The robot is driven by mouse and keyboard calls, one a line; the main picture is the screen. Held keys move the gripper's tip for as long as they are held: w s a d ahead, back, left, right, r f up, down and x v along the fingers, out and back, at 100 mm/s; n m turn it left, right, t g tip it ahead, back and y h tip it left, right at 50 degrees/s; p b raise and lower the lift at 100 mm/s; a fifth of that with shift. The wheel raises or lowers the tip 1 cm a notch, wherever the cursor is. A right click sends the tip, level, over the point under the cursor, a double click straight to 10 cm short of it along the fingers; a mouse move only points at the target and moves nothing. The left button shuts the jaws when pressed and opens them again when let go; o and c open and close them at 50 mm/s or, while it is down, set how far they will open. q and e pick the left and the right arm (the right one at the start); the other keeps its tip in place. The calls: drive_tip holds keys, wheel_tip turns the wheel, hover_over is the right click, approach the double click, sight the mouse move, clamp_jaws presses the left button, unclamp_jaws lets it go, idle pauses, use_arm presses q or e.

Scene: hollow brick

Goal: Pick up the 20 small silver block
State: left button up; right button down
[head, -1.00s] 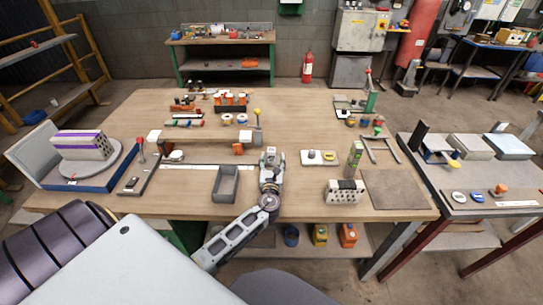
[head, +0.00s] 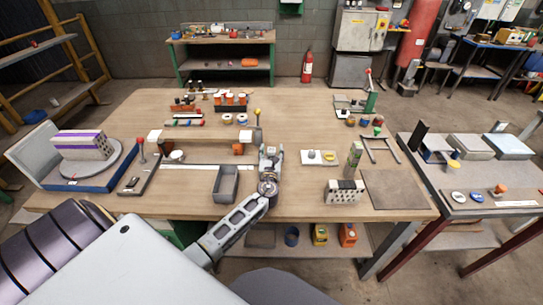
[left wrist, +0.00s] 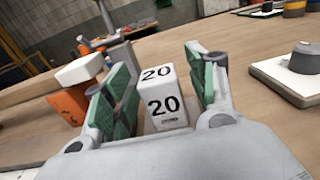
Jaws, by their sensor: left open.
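The small silver block (left wrist: 163,100), pale and marked "20" on its top and front faces, stands upright in the left wrist view. My left gripper (left wrist: 160,85) is open, with one green-padded finger on each side of the block. A gap shows between the block and the right finger; the left finger is closer, and contact cannot be told. In the head view my left gripper (head: 271,152) is over the middle of the table and largely hides the block. My right gripper is not in view.
An orange piece (left wrist: 70,103) with a white block on it stands left of the left finger. A white plate with a grey knob (left wrist: 300,68) lies to the right. In the head view a grey open tray (head: 225,184) and a perforated brick (head: 345,192) flank the arm.

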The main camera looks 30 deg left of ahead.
use_arm(q)
clamp_jaws()
drive_tip(key=shift+r, duration=0.1)
idle(0.4)
drive_tip(key=shift+r, duration=0.1)
